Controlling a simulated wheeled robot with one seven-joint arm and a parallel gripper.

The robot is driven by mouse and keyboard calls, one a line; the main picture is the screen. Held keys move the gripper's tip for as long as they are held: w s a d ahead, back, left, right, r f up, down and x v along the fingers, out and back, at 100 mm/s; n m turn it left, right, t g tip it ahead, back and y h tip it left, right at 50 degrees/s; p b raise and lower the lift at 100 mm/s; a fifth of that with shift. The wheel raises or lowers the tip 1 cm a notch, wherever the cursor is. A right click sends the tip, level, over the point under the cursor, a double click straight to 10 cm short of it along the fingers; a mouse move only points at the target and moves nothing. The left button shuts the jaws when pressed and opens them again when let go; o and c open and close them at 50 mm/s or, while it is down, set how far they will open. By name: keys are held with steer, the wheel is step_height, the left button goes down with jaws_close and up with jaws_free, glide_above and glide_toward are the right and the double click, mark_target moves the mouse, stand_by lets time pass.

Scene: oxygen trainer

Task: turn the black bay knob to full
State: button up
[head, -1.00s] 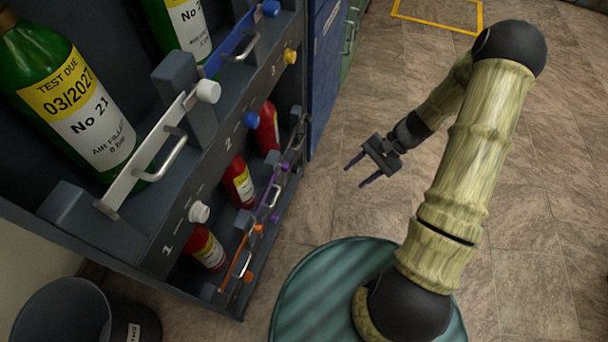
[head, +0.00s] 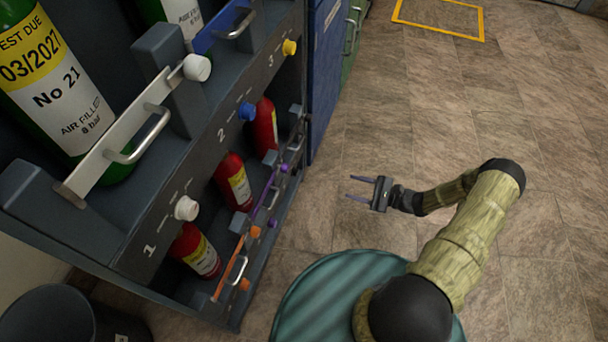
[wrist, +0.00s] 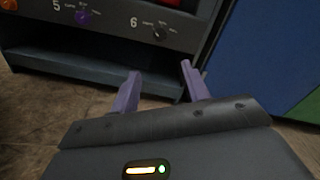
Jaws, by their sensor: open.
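The black bay knob (wrist: 160,33) is on the cabinet's lower front panel, just right of the number 6, in the wrist view. The small marks around it are too small to read, so I cannot tell its setting. I cannot make it out in the head view. My gripper (wrist: 160,72) is open and empty, with its two purple fingers pointing towards the cabinet below the knob in the picture. In the head view my gripper (head: 352,188) is over the floor, right of the cabinet and apart from it.
A purple knob (wrist: 83,18) by number 5 is left of the black one. A blue cabinet (wrist: 255,55) stands to the right. In the head view the rack holds green and red cylinders behind bars with handles (head: 140,135). The floor (head: 420,110) right of the rack is clear.

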mark_target(295, 172)
steer(key=shift+a, duration=0.15)
steer(key=b+x, duration=0.6)
steer(key=x, duration=1.1)
steer(key=shift+b, duration=0.3)
steer(key=shift+w, duration=0.15)
steer(key=c, duration=1)
